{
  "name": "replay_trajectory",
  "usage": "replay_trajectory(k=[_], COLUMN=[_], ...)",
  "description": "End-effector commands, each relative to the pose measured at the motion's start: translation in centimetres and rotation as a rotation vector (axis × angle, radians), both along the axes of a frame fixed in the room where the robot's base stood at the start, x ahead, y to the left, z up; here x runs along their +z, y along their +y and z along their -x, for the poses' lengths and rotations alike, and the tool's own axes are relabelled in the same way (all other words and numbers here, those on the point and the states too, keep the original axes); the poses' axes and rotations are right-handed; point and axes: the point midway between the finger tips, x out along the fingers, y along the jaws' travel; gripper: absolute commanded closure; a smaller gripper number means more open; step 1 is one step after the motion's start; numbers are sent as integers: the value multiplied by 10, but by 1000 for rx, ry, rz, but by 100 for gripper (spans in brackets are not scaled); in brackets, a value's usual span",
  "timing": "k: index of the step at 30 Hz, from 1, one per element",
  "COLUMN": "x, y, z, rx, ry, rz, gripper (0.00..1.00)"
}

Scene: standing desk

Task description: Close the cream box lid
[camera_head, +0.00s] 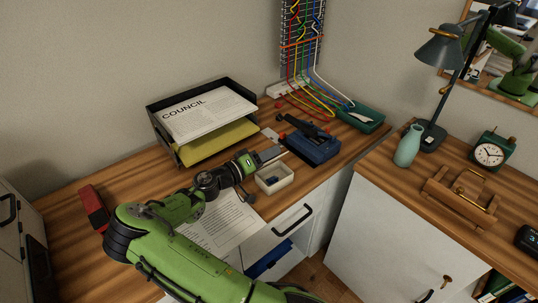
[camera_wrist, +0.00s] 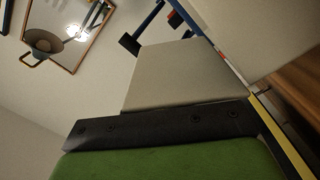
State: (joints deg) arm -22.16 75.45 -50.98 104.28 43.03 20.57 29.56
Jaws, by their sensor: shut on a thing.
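The small cream box (camera_head: 274,187) stands open near the front edge of the wooden desk, with a dark blue item (camera_head: 271,181) inside. My gripper (camera_head: 270,154) is at the box's far side, its grey fingers shut at a pale, thin raised edge that looks like the lid (camera_head: 275,162). The fingers hide most of that edge, so the lid's exact angle is hard to tell. In the wrist view a pale panel (camera_wrist: 262,28) fills the upper right, close to the camera; I cannot tell whether it is the lid.
A dark blue device (camera_head: 316,149) stands just right of the gripper, with a green tray (camera_head: 362,117) beyond. A black paper tray (camera_head: 163,140) is behind. A printed sheet (camera_head: 222,226) lies under my arm. An open drawer (camera_head: 285,230) juts out below the desk edge.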

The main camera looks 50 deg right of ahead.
Motion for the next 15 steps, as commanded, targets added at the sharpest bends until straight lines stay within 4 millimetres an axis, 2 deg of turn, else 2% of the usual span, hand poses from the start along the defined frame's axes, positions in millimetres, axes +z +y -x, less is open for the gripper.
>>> replay_trajectory(k=[15], x=[-2], y=[0], z=[3], rx=[1], ry=[-46], rz=[5], gripper=[100])
